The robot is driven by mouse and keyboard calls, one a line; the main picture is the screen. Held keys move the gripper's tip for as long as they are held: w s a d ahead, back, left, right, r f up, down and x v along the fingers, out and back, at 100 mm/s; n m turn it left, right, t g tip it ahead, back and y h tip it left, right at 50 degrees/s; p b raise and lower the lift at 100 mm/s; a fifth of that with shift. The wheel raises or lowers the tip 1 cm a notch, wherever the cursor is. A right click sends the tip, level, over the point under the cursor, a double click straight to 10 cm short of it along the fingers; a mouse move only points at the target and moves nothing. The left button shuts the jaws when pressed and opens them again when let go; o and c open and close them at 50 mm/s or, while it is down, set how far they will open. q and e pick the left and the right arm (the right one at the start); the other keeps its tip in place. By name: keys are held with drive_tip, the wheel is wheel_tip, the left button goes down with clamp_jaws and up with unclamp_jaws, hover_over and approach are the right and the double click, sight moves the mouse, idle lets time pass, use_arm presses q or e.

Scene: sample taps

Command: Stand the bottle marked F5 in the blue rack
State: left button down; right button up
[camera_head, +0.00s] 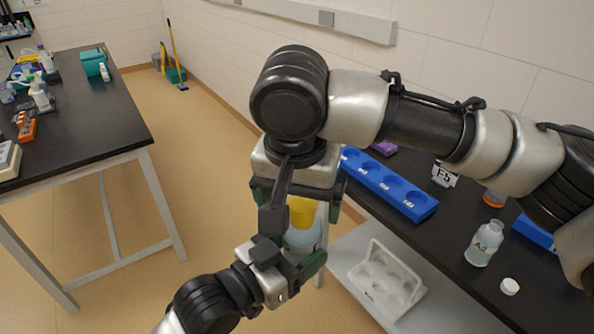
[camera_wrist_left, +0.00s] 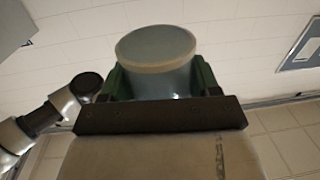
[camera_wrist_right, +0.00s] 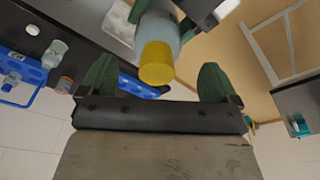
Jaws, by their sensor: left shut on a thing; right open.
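My left gripper (camera_head: 296,266) is shut on a clear bottle (camera_head: 300,238) with a yellow cap (camera_head: 302,210); no marking is readable on it. In the left wrist view the bottle's round base (camera_wrist_left: 155,48) shows between the fingers. My right gripper (camera_wrist_right: 157,85) is open above the bottle, its fingers pointing at the yellow cap (camera_wrist_right: 156,62), which appears between and just beyond the fingertips. The blue rack (camera_head: 395,187) with round holes lies along the near edge of the right bench; the holes in view look empty, its far end hidden by my arm.
On the right bench (camera_head: 466,214) are a card reading F5 (camera_head: 444,174), another labelled bottle (camera_head: 484,243), a loose white cap (camera_head: 510,286) and an orange-filled container (camera_head: 494,198). A white carrier (camera_head: 372,290) stands lower down. The left bench (camera_head: 100,110) and floor are apart.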

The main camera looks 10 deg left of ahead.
sight(302, 236)
drive_tip(key=shift+w+f, duration=0.2)
drive_tip(key=shift+f, duration=0.95)
drive_tip(key=shift+w+f, duration=0.15)
drive_tip(key=shift+f, duration=1)
drive_tip(key=c, duration=1.1)
use_arm(q)
drive_tip(key=shift+c, duration=0.8)
unclamp_jaws()
use_arm(e)
drive_tip(key=shift+c, duration=0.2)
